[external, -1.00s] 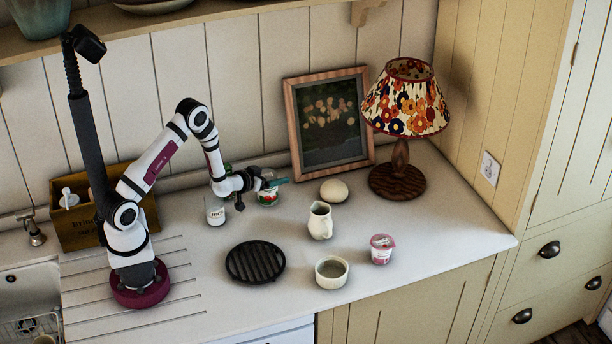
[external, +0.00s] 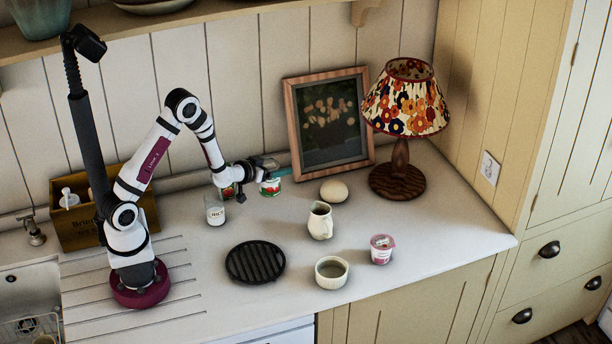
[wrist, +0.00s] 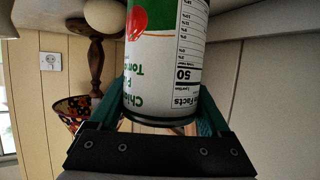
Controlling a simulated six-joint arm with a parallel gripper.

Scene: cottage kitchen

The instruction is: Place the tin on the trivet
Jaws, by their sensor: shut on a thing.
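The tin (external: 270,187) has a white, green and red label with a tomato on it. My gripper (external: 272,176) is shut on it and holds it above the back of the counter, left of the picture frame. In the wrist view the tin (wrist: 165,60) fills the space between the two green fingers, its label text upside down. The trivet (external: 255,262), a round black slatted rack, lies flat and empty on the counter, nearer the camera than the tin.
A cream jug (external: 320,222), ramekin (external: 331,272), yogurt pot (external: 381,249), egg-shaped object (external: 334,189) and lamp (external: 398,180) stand to the right. Counter around the trivet is clear.

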